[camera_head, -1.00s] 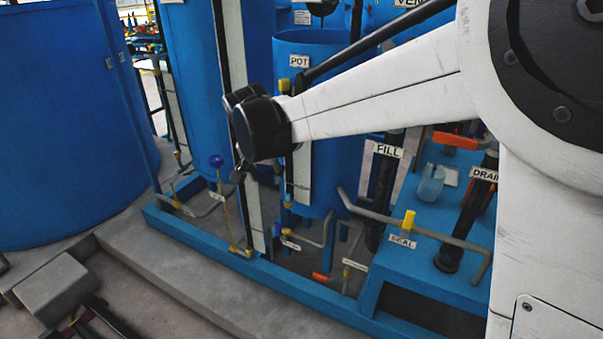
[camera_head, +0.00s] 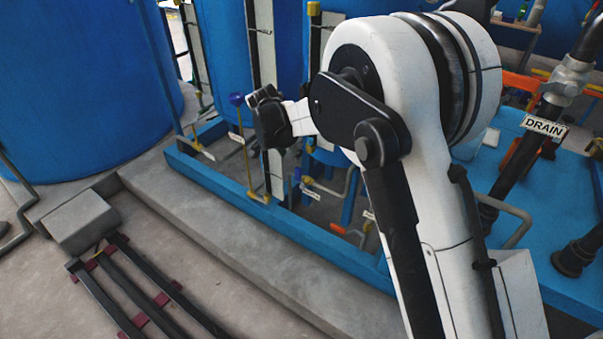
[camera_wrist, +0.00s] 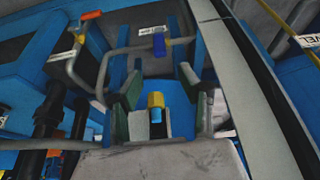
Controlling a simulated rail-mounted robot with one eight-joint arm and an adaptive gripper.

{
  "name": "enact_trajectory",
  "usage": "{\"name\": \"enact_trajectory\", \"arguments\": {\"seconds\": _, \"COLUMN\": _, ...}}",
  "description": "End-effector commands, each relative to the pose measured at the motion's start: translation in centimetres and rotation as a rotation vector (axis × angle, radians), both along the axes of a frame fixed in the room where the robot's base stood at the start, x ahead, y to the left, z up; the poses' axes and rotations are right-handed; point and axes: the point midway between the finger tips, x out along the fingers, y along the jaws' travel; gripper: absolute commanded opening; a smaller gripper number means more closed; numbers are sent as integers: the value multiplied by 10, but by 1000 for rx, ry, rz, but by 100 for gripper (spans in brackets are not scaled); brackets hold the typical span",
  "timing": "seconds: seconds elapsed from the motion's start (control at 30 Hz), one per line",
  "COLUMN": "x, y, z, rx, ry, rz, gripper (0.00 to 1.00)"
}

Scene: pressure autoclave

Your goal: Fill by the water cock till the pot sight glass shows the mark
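My gripper (camera_head: 270,120) is dark and reaches in front of the blue vessels' piping in the head view. In the wrist view its two fingers (camera_wrist: 160,98) are apart. A small yellow and blue fitting (camera_wrist: 156,104) shows between them, above a pale strip with a dark line; contact cannot be told. A blue-handled cock (camera_wrist: 158,43) sits on a pipe beyond the fingers. In the head view a pale gauge strip (camera_head: 265,60) stands behind my gripper, and a yellow-capped strip (camera_head: 314,35) is partly hidden by my arm. I cannot read any water level or mark.
A blue-knobbed valve (camera_head: 237,99) stands left of my gripper. A blue skid frame (camera_head: 230,195) and concrete kerb (camera_head: 215,225) run below. The DRAIN pipe (camera_head: 520,150) is at right. A large blue tank (camera_head: 80,90) stands at left. A long pale strip (camera_wrist: 235,90) passes right of the fingers.

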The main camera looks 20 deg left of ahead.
Motion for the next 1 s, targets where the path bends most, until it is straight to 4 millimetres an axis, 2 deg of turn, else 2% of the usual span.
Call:
{"name": "enact_trajectory", "arguments": {"seconds": 0.03, "x": 4, "y": -2, "z": -11, "rx": 0, "ry": 0, "rz": -1, "gripper": 38}}
{"name": "enact_trajectory", "arguments": {"seconds": 0.2, "x": 16, "y": -5, "z": -41, "rx": 1, "ry": 0, "rz": -2, "gripper": 38}}
{"name": "enact_trajectory", "arguments": {"seconds": 0.5, "x": 35, "y": -11, "z": -87, "rx": 0, "ry": 0, "rz": -1, "gripper": 38}}
{"name": "enact_trajectory", "arguments": {"seconds": 0.7, "x": 41, "y": -13, "z": -103, "rx": 0, "ry": 0, "rz": -1, "gripper": 38}}
{"name": "enact_trajectory", "arguments": {"seconds": 1.0, "x": 42, "y": -13, "z": -106, "rx": 1, "ry": 0, "rz": 0, "gripper": 38}}
